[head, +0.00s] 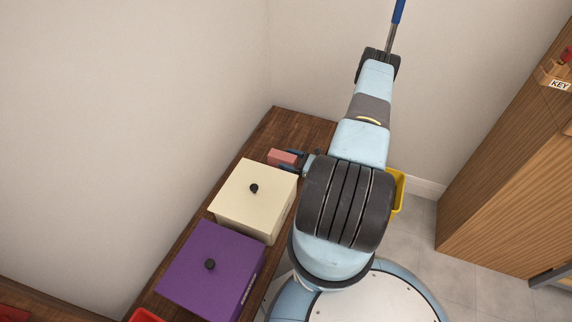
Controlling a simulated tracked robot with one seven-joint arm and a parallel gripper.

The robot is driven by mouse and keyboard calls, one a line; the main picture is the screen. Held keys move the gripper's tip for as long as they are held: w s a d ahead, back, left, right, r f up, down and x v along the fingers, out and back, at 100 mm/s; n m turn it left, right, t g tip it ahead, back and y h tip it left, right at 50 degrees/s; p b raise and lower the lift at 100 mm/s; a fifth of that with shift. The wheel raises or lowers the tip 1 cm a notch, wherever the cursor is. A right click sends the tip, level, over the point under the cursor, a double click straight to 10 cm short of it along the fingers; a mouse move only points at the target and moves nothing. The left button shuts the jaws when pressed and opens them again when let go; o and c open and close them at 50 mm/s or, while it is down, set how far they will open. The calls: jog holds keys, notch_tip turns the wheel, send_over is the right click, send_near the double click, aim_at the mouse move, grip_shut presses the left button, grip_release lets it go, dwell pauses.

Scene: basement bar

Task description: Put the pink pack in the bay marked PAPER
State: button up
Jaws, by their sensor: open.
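The pink pack (280,157) is a small block on the dark wooden counter, just behind the cream box. My gripper (291,161) reaches in from the right at the pack. Its dark fingers are open, one on the far side and one on the near side of the pack's right end. I cannot tell whether they touch it. No bay with a readable PAPER mark shows in the head view.
A cream box (254,200) and a purple box (211,270), both with black knobs, stand close in front along the counter (283,124). The wall is on the left. A yellow container (397,192) is partly hidden behind my arm. A wooden cabinet (505,190) stands right, near a KEY label (560,84).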

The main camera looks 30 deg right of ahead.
jog(key=shift+x, duration=0.9)
jog(key=shift+c, duration=0.5)
grip_shut()
